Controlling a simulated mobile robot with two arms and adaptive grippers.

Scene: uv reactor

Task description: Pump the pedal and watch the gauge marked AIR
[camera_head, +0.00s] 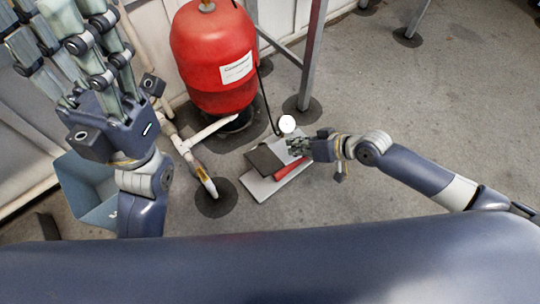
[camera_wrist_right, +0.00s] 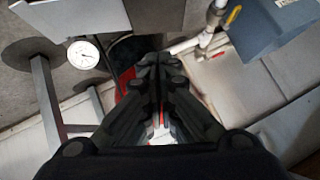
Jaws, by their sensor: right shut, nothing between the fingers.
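A foot pump lies on the floor, with a light grey base plate (camera_head: 262,188), a dark pedal pad (camera_head: 264,160) and a red cylinder (camera_head: 291,168). My right gripper (camera_head: 296,146) is shut and empty at the pump's far right end; contact cannot be told. It also shows shut in the right wrist view (camera_wrist_right: 158,72). A round white gauge (camera_head: 286,123) stands just beyond it and shows in the wrist view (camera_wrist_right: 83,55); its label and reading are too small to tell. My left gripper (camera_head: 60,25) is raised at the upper left, fingers apart and empty.
A red tank (camera_head: 213,55) stands behind the pump. White pipes (camera_head: 190,145) with a yellow-handled valve (camera_head: 205,178) run left of it. A blue bin (camera_head: 85,190) is at the left. Metal legs (camera_head: 313,60) stand behind; floor at right is clear.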

